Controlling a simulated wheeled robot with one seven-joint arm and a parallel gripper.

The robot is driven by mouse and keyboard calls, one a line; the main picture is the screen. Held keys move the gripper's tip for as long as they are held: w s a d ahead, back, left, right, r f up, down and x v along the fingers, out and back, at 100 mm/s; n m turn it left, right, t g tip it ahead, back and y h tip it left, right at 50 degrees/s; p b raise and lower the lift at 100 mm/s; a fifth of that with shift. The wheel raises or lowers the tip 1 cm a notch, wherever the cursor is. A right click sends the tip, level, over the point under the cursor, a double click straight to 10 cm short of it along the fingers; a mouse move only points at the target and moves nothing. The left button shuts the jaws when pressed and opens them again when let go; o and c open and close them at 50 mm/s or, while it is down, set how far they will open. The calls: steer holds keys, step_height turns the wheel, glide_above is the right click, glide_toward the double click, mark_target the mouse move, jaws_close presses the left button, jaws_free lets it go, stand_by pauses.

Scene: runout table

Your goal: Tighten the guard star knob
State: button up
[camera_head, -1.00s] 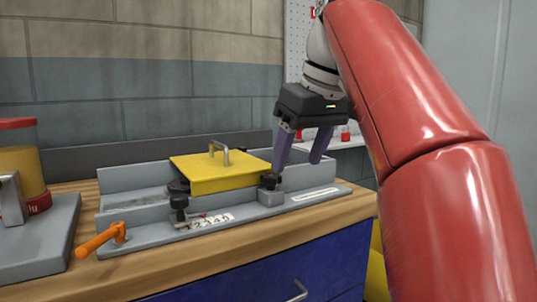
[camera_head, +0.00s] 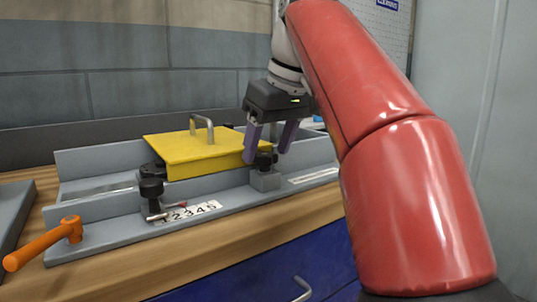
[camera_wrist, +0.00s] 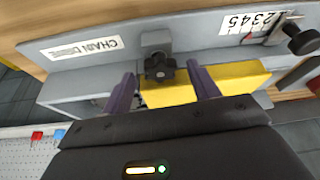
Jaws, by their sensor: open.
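A black star knob (camera_head: 264,161) stands on a small grey block at the near right corner of the yellow guard (camera_head: 196,152). It also shows in the wrist view (camera_wrist: 159,68), lobed, by the guard's edge (camera_wrist: 170,96). My gripper (camera_head: 267,153) is open, its purple fingers pointing down at the knob. In the wrist view my fingertips (camera_wrist: 161,75) lie on either side of the knob with gaps. I cannot tell whether they reach down to its height. Another black knob (camera_head: 151,189) stands at the left by the number scale (camera_head: 190,211).
An orange handle (camera_head: 40,243) sticks out at the fixture's left front. The guard has a raised metal handle (camera_head: 203,128). The wooden bench edge (camera_head: 215,239) runs along the front, above blue drawers (camera_head: 300,266). A grey wall stands behind.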

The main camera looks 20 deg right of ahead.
steer(key=shift+f, duration=0.2)
steer(key=c, duration=1)
steer(key=shift+o, duration=0.2)
steer(key=m, duration=0.1)
steer(key=m+h+p, duration=0.1)
steer(key=shift+a+r+m+p, duration=0.2)
steer(key=shift+m+p, duration=0.1)
steer(key=shift+f+m+h+p, duration=0.2)
steer(key=shift+m+h+p, duration=0.2)
steer(key=shift+m, duration=0.7)
steer(key=o, duration=1)
steer(key=shift+c, duration=0.2)
